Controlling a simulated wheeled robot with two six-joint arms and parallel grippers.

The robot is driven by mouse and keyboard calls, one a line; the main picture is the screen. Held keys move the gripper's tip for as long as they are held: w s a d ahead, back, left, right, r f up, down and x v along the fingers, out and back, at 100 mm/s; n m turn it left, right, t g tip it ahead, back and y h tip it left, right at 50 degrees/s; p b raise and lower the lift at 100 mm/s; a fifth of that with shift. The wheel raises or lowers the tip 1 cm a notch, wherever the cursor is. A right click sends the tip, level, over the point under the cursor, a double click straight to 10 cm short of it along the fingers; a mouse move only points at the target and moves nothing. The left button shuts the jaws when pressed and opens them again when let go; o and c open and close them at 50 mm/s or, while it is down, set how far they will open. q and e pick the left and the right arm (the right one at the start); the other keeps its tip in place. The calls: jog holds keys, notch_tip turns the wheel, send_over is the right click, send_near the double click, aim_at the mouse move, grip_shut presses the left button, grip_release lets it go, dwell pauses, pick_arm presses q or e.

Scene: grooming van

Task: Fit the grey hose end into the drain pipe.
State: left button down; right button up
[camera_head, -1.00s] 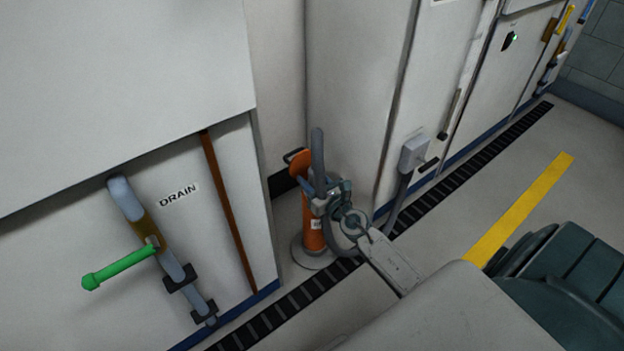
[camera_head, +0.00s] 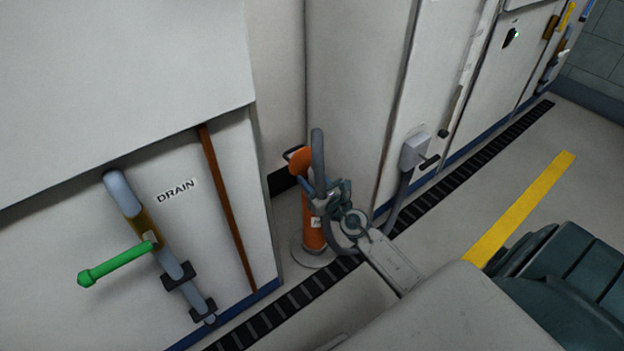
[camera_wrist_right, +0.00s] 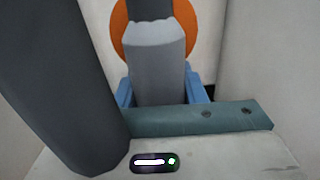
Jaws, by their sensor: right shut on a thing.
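My right gripper (camera_head: 322,190) is shut on the grey hose (camera_head: 318,150) close to the orange upright pipe (camera_head: 313,232). In the right wrist view a grey hose piece (camera_wrist_right: 158,75) stands between the blue fingers, in front of an orange disc (camera_wrist_right: 128,35). The gripper and hose cover the orange pipe's top, so I cannot tell whether the hose end is inside it. A blue-grey pipe (camera_head: 122,192) is fixed beside the DRAIN label. My left gripper is not in view.
A green handle (camera_head: 115,264) sticks out from the blue-grey pipe. A grey wall box (camera_head: 414,152) with a hose below it is to the right. A dark floor grate (camera_head: 300,296) runs along the cabinets. The floor near the yellow stripe (camera_head: 520,210) is open.

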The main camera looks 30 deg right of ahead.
jog(key=shift+f, duration=0.1)
jog(key=o, duration=1.2)
jog(key=shift+o, duration=0.2)
jog(key=shift+s, duration=0.6)
jog(key=s+b, duration=0.1)
jog(key=s, duration=0.8)
jog(key=shift+s+d, duration=0.15)
jog(key=shift+s, duration=0.15)
